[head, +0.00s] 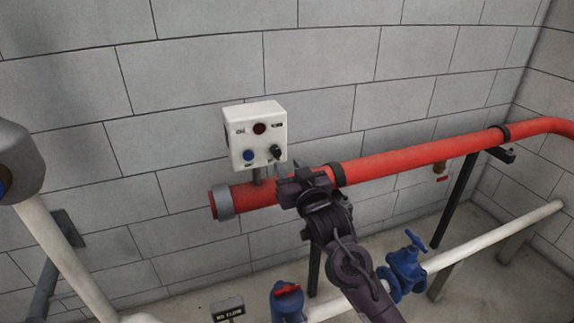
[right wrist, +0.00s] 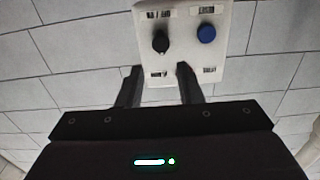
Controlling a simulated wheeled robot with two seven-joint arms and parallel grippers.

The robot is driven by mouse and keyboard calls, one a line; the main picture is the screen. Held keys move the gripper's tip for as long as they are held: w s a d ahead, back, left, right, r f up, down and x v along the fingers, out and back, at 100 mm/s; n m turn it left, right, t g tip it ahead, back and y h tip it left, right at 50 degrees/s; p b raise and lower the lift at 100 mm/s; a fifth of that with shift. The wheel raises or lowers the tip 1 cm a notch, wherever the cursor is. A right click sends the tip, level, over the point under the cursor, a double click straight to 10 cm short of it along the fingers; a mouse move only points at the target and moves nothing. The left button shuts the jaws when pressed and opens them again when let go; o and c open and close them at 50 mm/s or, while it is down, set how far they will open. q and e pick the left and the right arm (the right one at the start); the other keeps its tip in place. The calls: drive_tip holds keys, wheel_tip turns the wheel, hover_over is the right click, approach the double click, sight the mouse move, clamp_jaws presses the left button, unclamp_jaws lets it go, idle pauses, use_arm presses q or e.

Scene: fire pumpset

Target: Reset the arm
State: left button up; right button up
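My right arm reaches up from the bottom in the head view. Its gripper (head: 281,170) is just below and right of a white control box (head: 255,136), in front of the red pipe. In the right wrist view the two fingers (right wrist: 158,84) stand apart with nothing between them. The control box (right wrist: 183,62) is beyond the fingertips, with a black knob (right wrist: 160,42) and a blue button (right wrist: 206,33). The head view also shows a dark red round part (head: 259,128) on the box. Whether the fingers touch the box cannot be told. My left gripper is not in view.
A red pipe (head: 420,156) runs along the block wall behind my right arm. A blue valve (head: 405,270) sits on a white pipe (head: 500,232) at lower right. Another blue fitting (head: 287,302) and a small sign (head: 228,310) are at the bottom.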

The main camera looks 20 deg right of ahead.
idle(0.4)
drive_tip(key=s+a+f+g, duration=0.1)
drive_tip(key=s+f+g, duration=0.6)
drive_tip(key=s+f, duration=0.65)
drive_tip(key=s+f+n+g, duration=0.1)
drive_tip(key=s+f+g, duration=0.25)
drive_tip(key=s, duration=0.55)
drive_tip(key=s+f+n+g, duration=0.1)
drive_tip(key=s+f+g, duration=0.25)
drive_tip(key=s, duration=0.55)
wheel_tip(320, 180, down, 29)
drive_tip(key=g, duration=0.2)
drive_tip(key=s+d+f+g, duration=0.1)
drive_tip(key=s+d+f, duration=0.2)
drive_tip(key=s+f, duration=1.6)
drive_tip(key=shift+s+d+h, duration=0.15)
drive_tip(key=shift+s+h, duration=0.15)
drive_tip(key=shift+s, duration=0.4)
